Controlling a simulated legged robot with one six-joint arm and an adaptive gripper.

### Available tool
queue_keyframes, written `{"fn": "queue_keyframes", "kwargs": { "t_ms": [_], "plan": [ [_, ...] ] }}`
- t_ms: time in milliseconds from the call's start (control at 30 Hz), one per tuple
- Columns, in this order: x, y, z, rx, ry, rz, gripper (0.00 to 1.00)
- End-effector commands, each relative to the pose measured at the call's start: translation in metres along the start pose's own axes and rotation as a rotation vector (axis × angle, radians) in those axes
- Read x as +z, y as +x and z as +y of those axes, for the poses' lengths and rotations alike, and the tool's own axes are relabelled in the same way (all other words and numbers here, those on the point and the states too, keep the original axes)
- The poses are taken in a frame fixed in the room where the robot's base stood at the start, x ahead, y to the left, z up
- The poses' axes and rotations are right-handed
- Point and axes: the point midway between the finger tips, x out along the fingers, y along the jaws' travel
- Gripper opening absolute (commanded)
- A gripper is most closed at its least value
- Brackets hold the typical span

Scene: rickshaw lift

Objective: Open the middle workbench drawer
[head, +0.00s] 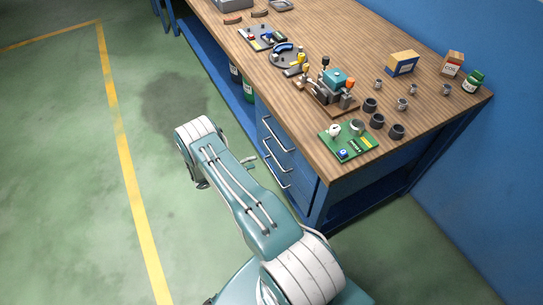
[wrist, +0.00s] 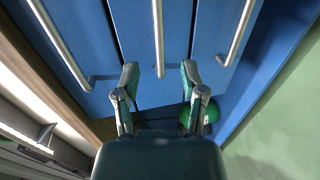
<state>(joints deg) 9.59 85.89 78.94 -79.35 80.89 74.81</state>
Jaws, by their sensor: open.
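The workbench (head: 350,60) has a column of blue drawers with silver bar handles, all shut in the head view. The middle drawer (wrist: 135,30) fills the centre of the wrist view, and its bar handle (wrist: 158,38) runs down the picture to its near mount. My gripper (wrist: 160,72) is open and empty in the wrist view. Its two fingers are on either side of the near end of the middle handle, with gaps on both sides. I cannot tell the depth between fingertips and handle. In the head view my arm mostly hides the gripper.
The top handle (wrist: 62,38) and bottom handle (wrist: 238,35) flank the middle one. A green round object (wrist: 210,113) shows behind the right finger. On the benchtop stand a green circuit board (head: 350,142), a small box (head: 403,63) and several dark cups. The green floor left of the bench is clear.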

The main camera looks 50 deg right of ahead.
Motion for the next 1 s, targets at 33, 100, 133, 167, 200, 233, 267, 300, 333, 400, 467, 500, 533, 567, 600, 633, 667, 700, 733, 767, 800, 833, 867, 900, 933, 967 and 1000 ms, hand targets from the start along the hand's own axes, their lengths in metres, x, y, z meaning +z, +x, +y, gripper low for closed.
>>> {"fn": "queue_keyframes", "kwargs": {
  "t_ms": [33, 100, 133, 167, 200, 233, 267, 300, 333, 400, 467, 500, 533, 567, 600, 633, 667, 700, 733, 767, 800, 833, 867, 900, 933, 967, 1000],
  "plan": [
    [0.001, 0.007, 0.000, -0.001, 0.000, -0.004, 0.54],
    [0.001, 0.019, 0.000, -0.001, -0.001, -0.005, 0.54],
    [0.001, 0.025, 0.000, -0.001, -0.001, -0.006, 0.54],
    [0.001, 0.031, 0.000, -0.001, -0.001, -0.007, 0.54],
    [0.001, 0.038, 0.000, 0.000, -0.001, -0.006, 0.54],
    [0.001, 0.044, 0.000, -0.001, -0.001, -0.006, 0.54],
    [0.002, 0.050, 0.000, -0.001, 0.000, -0.007, 0.54],
    [0.001, 0.057, 0.000, -0.001, 0.000, -0.006, 0.54],
    [0.001, 0.062, 0.000, -0.002, 0.000, -0.006, 0.54],
    [0.001, 0.074, 0.000, -0.002, 0.000, -0.005, 0.54],
    [0.001, 0.083, 0.000, -0.001, -0.001, -0.005, 0.54],
    [0.001, 0.088, 0.000, -0.001, -0.001, -0.004, 0.54],
    [0.001, 0.091, 0.000, -0.001, -0.001, -0.005, 0.54],
    [0.001, 0.094, 0.000, -0.001, -0.001, -0.005, 0.54],
    [0.001, 0.096, 0.000, -0.001, -0.001, -0.004, 0.54],
    [0.001, 0.098, 0.000, -0.001, -0.001, -0.003, 0.54],
    [0.001, 0.099, 0.000, -0.001, -0.001, -0.002, 0.54],
    [0.000, 0.100, 0.000, -0.001, -0.001, -0.002, 0.54],
    [0.000, 0.100, 0.000, -0.001, -0.001, -0.002, 0.54],
    [0.000, 0.101, 0.000, -0.001, -0.001, -0.002, 0.54],
    [0.000, 0.101, 0.000, -0.001, -0.001, -0.002, 0.54],
    [0.000, 0.101, 0.000, -0.001, -0.001, -0.002, 0.54],
    [0.000, 0.101, 0.000, -0.001, -0.001, -0.002, 0.54],
    [0.000, 0.101, 0.000, -0.001, -0.001, -0.002, 0.54],
    [0.000, 0.101, 0.000, -0.001, -0.001, -0.002, 0.54],
    [0.000, 0.100, 0.000, -0.001, -0.001, -0.002, 0.45],
    [0.000, 0.100, 0.000, -0.001, -0.001, -0.002, 0.27]
  ]
}}
